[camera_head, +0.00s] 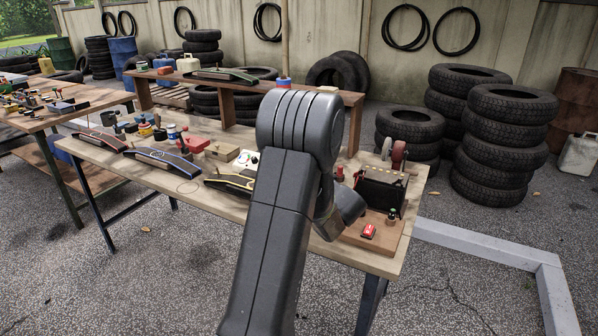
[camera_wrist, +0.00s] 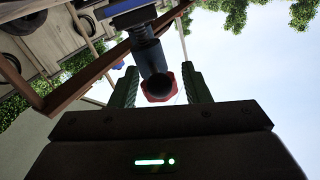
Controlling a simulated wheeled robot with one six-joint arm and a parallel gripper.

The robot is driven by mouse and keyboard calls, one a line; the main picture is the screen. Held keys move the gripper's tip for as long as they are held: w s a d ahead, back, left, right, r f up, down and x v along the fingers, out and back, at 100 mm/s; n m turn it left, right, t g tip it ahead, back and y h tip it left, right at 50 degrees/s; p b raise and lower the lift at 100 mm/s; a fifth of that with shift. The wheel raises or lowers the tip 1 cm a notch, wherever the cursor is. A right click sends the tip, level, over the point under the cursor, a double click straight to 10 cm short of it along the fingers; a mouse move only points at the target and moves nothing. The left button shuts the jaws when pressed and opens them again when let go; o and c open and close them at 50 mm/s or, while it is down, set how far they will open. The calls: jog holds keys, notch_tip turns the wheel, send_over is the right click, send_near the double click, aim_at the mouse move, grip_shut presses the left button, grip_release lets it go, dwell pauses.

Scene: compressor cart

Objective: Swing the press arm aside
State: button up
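In the wrist view, a dark round bar with a red collar (camera_wrist: 160,86) at its near end lies between the two green fingers of my gripper (camera_wrist: 161,85). It runs up to a grey-blue block (camera_wrist: 133,17); I cannot tell for sure that this is the press arm. My fingers are spread, with visible gaps on both sides of the collar. In the head view, my arm hides my gripper and part of the bench. A small red part (camera_head: 339,173) shows just right of my arm, beside a dark boxy unit (camera_head: 381,190) with reddish wheels.
The bench (camera_head: 130,160) carries blue, red and yellow-edged pieces on the left. A raised shelf (camera_head: 236,88) stands behind. Tyre stacks (camera_head: 497,145) stand at right.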

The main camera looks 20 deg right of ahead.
jog(key=shift+s, duration=0.1)
jog(key=s+d, duration=0.2)
jog(key=s, duration=1.1)
jog(key=shift+s+d, duration=0.2)
jog(key=shift+d, duration=0.05)
